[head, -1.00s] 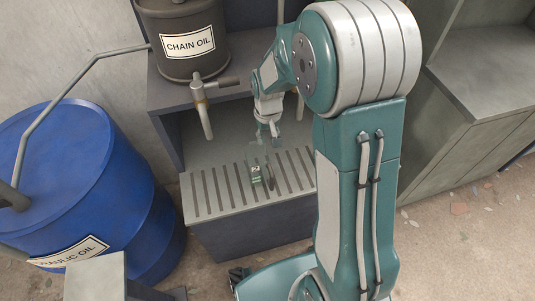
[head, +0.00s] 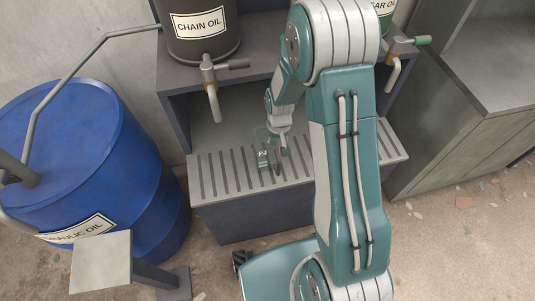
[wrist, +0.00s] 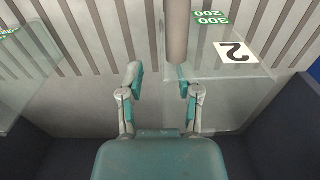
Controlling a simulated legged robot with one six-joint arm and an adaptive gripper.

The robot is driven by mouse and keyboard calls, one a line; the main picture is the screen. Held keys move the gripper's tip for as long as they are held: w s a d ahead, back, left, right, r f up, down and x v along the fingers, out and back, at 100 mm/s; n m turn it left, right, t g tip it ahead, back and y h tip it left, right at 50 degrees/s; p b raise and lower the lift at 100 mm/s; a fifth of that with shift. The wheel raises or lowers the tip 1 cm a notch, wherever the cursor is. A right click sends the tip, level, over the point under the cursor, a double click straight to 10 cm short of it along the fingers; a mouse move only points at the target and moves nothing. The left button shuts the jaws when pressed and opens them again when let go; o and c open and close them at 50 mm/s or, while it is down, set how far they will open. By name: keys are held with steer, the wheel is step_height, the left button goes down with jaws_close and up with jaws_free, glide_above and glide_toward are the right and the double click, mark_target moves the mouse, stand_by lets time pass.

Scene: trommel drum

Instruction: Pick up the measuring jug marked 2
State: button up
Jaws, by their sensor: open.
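The measuring jug marked 2 (head: 262,158) stands on the slotted grate. It is clear, with a white label. In the wrist view its tilted 2 label (wrist: 236,52) and green scale marks lie at the upper right, and its clear wall reaches behind the right finger. My gripper (head: 279,143) is just right of the jug in the head view. In the wrist view my gripper (wrist: 160,88) is open and empty, fingers apart. A grey-brown bar (wrist: 177,32), perhaps the jug's handle, shows just beyond the fingertips, nearer the right one. I cannot tell whether anything touches.
A second clear vessel (wrist: 25,75) with green marks stands at the left of the wrist view. The slotted grate (head: 222,176) lies below the chain oil drum (head: 200,30) and its tap (head: 211,88). A blue barrel (head: 80,160) stands at left.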

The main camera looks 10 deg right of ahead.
steer(key=shift+a, duration=0.25)
steer(key=shift+c, duration=0.7)
jaws_close()
steer(key=shift+d, duration=0.15)
steer(key=shift+d, duration=0.1)
steer(key=shift+r, duration=0.1)
